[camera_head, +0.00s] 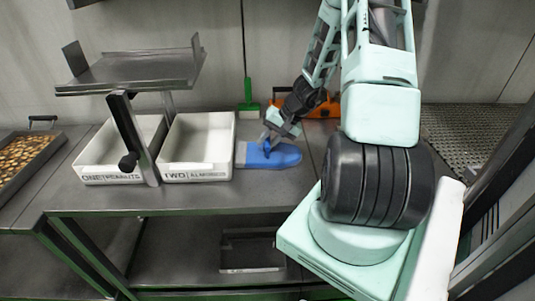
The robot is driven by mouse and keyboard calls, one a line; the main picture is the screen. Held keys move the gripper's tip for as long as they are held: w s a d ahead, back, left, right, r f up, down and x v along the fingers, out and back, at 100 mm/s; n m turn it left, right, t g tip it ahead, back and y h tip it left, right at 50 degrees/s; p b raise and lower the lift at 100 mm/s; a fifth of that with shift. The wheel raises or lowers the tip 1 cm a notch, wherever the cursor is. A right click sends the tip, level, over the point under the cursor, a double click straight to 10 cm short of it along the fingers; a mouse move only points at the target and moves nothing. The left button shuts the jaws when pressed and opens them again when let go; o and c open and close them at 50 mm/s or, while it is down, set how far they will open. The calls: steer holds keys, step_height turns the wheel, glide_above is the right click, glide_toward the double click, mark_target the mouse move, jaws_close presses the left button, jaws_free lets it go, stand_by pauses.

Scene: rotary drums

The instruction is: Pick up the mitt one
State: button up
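A blue mitt (285,156) lies flat on the dark metal table, right of the white bins. Its rounded end points right and its greyish cuff end points left. My gripper (268,142) reaches down from the upper right, with its fingertips over or at the left-middle part of the mitt. A small blue part of the mitt shows by the fingertips. The fingers are too small and overlapped to tell whether they are open or shut on it. I cannot tell whether they touch it.
Two white labelled bins (198,173) stand left of the mitt, under a raised metal tray (135,70) on a stand. A green brush (248,100) and an orange object (322,108) are behind. A tray of brown pieces (22,152) is at far left. Table (235,196) in front of the mitt is clear.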

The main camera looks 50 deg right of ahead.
jaws_close()
steer(key=shift+r, duration=0.1)
